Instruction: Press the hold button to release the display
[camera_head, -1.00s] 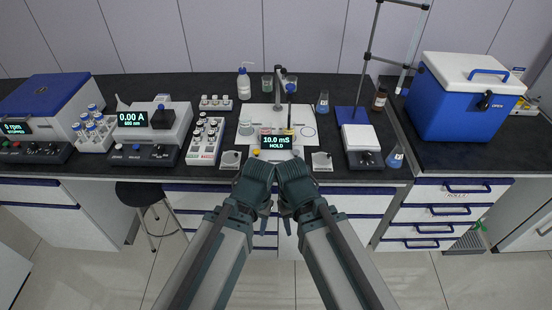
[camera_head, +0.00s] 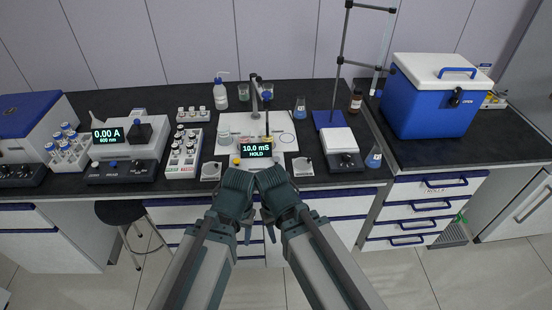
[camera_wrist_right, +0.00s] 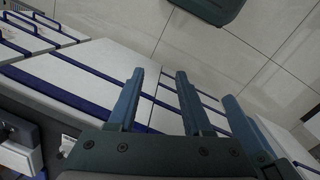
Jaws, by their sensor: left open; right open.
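The meter display (camera_head: 257,150) is a small dark box near the bench's front edge, reading "10.0 mS" with "HOLD" below it. A small yellow spot (camera_head: 237,161) shows at its left; I cannot tell whether it is the hold button, and the meter's lower front is partly hidden by my wrists. My left gripper (camera_head: 230,222) is open and empty, below and in front of the meter, apart from it. My right gripper (camera_head: 285,217) is beside it, also open and empty.
A stand with an arm (camera_head: 259,92) rises behind the meter. Small pans (camera_head: 211,171) and (camera_head: 302,167) sit either side. A vial rack (camera_head: 184,152) and photometer (camera_head: 128,150) are left; a stirrer (camera_head: 345,160) and blue cooler (camera_head: 430,100) are right. A stool (camera_head: 118,212) stands below.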

